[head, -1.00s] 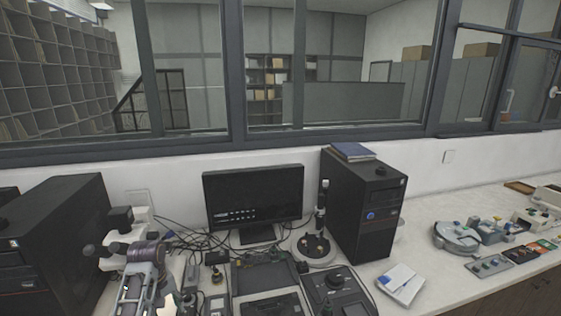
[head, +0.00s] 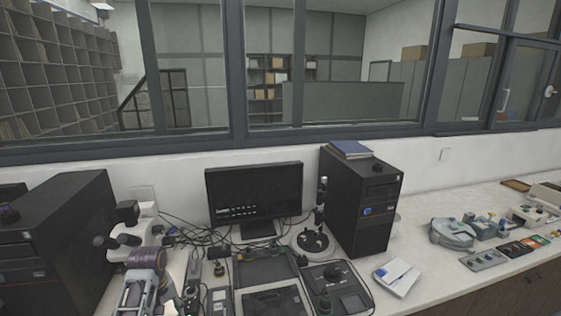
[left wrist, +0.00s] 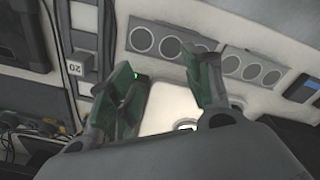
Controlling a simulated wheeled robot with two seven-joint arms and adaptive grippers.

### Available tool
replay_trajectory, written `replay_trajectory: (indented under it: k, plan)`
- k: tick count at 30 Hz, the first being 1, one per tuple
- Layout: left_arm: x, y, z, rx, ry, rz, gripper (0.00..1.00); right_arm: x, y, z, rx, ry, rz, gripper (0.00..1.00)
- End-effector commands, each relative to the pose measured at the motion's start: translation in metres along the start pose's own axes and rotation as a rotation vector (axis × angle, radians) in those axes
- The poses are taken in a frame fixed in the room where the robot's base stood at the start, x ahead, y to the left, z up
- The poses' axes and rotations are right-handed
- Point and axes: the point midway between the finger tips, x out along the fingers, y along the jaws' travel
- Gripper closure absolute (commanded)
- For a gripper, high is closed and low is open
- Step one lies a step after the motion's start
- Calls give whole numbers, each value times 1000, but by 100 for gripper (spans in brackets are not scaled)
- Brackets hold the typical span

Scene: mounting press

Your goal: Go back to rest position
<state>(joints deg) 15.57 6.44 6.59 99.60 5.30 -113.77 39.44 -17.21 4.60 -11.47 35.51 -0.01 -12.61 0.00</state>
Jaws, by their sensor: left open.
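My left gripper (left wrist: 166,85) shows in the left wrist view with its two green-padded fingers spread apart and nothing between them. Beyond the fingers is a pale surface, with a grey strip bearing several round rings (left wrist: 170,46). In the head view part of my left arm (head: 143,285), with a purple band, comes in at the lower left, in front of a white microscope (head: 150,222). I cannot make out its fingertips there. My right gripper is in neither view.
A black monitor (head: 254,193) and a black computer tower (head: 362,205) stand at the back of the white bench (head: 437,285). Another dark tower (head: 70,245) is at left. Black trays, control boxes and cables crowd the middle. A white booklet (head: 397,277) lies at right.

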Motion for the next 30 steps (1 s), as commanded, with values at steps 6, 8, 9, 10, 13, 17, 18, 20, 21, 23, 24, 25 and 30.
replay_trajectory:
  k: [6, 8, 9, 10, 13, 17, 18, 20, 21, 23, 24, 25, 30]
  plan:
    - [8, -5, 10, 50, 20, -1, 50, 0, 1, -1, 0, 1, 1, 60]
    - [11, -7, 15, 69, 27, -2, 50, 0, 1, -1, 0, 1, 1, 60]
    - [12, -8, 18, 81, 31, -3, 50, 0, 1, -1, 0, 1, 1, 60]
    - [14, -10, 20, 95, 36, -3, 50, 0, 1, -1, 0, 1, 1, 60]
    - [20, -14, 31, 143, 52, -3, 50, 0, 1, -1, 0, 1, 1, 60]
    - [28, -21, 48, 219, 77, -4, 50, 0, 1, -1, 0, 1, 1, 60]
    - [30, -23, 54, 243, 85, -3, 50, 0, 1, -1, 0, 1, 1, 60]
    - [33, -26, 62, 281, 96, -2, 50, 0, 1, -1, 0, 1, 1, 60]
    - [34, -28, 68, 304, 103, -1, 50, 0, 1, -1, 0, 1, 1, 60]
    - [37, -31, 76, 341, 113, 1, 50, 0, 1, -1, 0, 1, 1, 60]
    - [38, -32, 82, 365, 120, 3, 50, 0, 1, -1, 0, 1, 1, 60]
    - [39, -34, 86, 383, 124, 4, 50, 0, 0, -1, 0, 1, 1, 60]
    - [42, -41, 112, 486, 151, 12, 50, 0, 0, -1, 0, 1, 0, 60]
